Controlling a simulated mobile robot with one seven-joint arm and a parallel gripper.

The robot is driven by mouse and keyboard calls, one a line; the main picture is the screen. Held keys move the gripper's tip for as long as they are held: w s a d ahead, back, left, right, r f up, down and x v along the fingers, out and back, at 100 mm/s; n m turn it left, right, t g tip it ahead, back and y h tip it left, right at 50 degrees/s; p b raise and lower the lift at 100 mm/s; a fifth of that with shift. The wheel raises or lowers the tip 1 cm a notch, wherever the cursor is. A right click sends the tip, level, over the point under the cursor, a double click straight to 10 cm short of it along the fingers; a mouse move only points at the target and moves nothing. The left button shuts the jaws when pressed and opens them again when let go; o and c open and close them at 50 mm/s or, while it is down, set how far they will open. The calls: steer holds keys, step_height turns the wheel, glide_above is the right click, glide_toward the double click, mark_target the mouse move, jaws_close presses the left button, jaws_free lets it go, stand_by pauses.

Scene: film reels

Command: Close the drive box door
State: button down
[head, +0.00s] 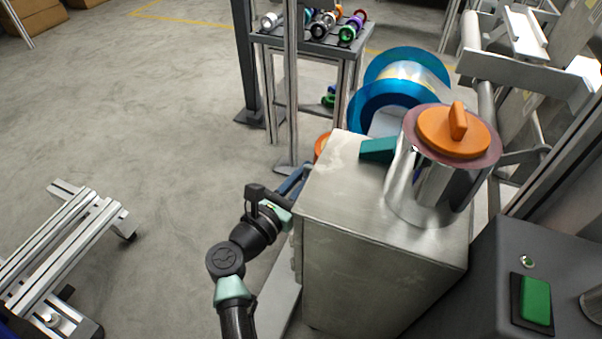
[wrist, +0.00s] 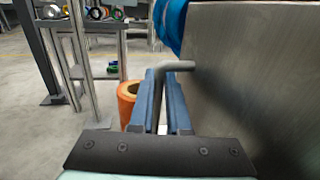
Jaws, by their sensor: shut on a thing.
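The drive box (head: 380,260) is a worn grey metal box at centre right in the head view, with a silver cylinder and an orange knob on top. In the wrist view, a flat grey metal panel (wrist: 255,80) fills the right side; I cannot tell whether it is the door or the box wall. A bent grey rod handle (wrist: 180,65) sticks out of it to the left. My gripper (wrist: 162,90) has its blue fingers shut on this handle. In the head view my gripper (head: 293,182) is at the box's left side, its fingertips partly hidden. The door's angle is unclear.
An orange roll (wrist: 127,100) stands just left of my fingers. A table (head: 320,40) with small coloured reels and a large blue reel (head: 385,100) are behind. A metal frame (head: 65,235) stands at left; the floor between is clear.

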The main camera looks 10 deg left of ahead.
steer(key=shift+d, duration=0.15)
steer(key=c, duration=1.2)
jaws_free()
steer(key=shift+o, duration=0.2)
